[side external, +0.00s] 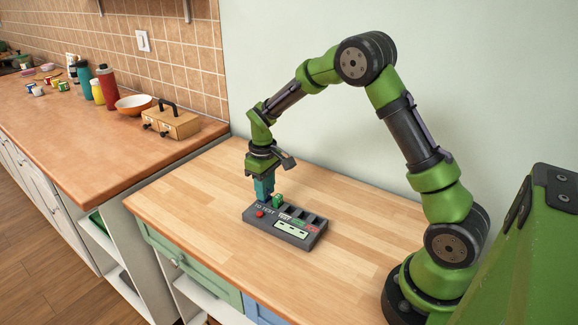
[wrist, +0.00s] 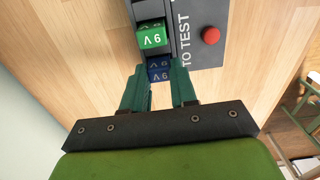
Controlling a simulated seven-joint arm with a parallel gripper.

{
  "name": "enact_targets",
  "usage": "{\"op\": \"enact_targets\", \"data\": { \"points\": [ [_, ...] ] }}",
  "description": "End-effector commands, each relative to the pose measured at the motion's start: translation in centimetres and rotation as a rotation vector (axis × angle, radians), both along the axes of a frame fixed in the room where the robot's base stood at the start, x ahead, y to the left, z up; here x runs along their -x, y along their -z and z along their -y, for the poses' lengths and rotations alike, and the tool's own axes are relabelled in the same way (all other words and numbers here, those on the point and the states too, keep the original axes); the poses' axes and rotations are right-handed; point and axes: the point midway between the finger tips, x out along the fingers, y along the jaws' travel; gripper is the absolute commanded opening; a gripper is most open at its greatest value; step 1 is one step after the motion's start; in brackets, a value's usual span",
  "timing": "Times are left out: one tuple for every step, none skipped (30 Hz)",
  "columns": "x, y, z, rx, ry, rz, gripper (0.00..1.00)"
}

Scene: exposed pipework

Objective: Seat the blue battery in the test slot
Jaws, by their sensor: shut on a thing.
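The blue battery (wrist: 158,71), marked 9V, is between the teal fingertips of my gripper (wrist: 160,82) in the wrist view. My gripper is shut on it. In the side view my gripper (side external: 264,198) points down at the left back end of the dark grey tester (side external: 299,236), and the blue battery is hidden by the fingers. The wrist view shows the tester's "TO TEST" lettering and red button (wrist: 211,35) beside the battery. I cannot tell whether the battery is clear of the tester or partly in a bay. The test slot is not clearly identifiable.
A green 9V battery (wrist: 152,37) stands right beside the blue one; it also shows in the side view (side external: 277,200). Dark bays line the tester's back edge to its right. The wooden worktop (side external: 350,215) around the tester is clear. A wooden box (side external: 172,124) stands on the far counter.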

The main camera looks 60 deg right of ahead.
Motion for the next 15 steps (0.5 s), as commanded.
{"op": "enact_targets", "data": {
  "points": [
    [0.0,-0.1,0.0,0.000,0.000,0.001,0.00],
    [0.0,-0.2,0.0,0.000,0.000,0.001,0.00],
    [0.0,-0.5,0.0,0.000,0.001,0.002,0.00],
    [-0.1,-0.8,0.0,0.000,0.001,0.003,0.00],
    [-0.1,-1.2,0.0,0.000,0.000,0.004,0.00],
    [-0.1,-1.8,0.0,0.000,0.001,0.005,0.00],
    [-0.1,-2.4,0.0,0.001,0.000,0.006,0.00],
    [-0.1,-3.0,0.0,0.001,0.000,0.006,0.00],
    [-0.1,-3.8,0.0,0.001,-0.001,0.007,0.00],
    [-0.1,-4.5,0.0,0.001,0.000,0.006,0.00],
    [-0.1,-5.1,0.0,0.001,0.001,0.006,0.00],
    [-0.1,-5.9,0.0,0.001,0.000,0.006,0.00],
    [-0.1,-6.5,0.0,0.001,-0.001,0.006,0.00],
    [-0.1,-7.1,0.0,0.001,0.000,0.005,0.00],
    [-0.1,-7.7,0.0,0.000,0.000,0.005,0.00]
  ]
}}
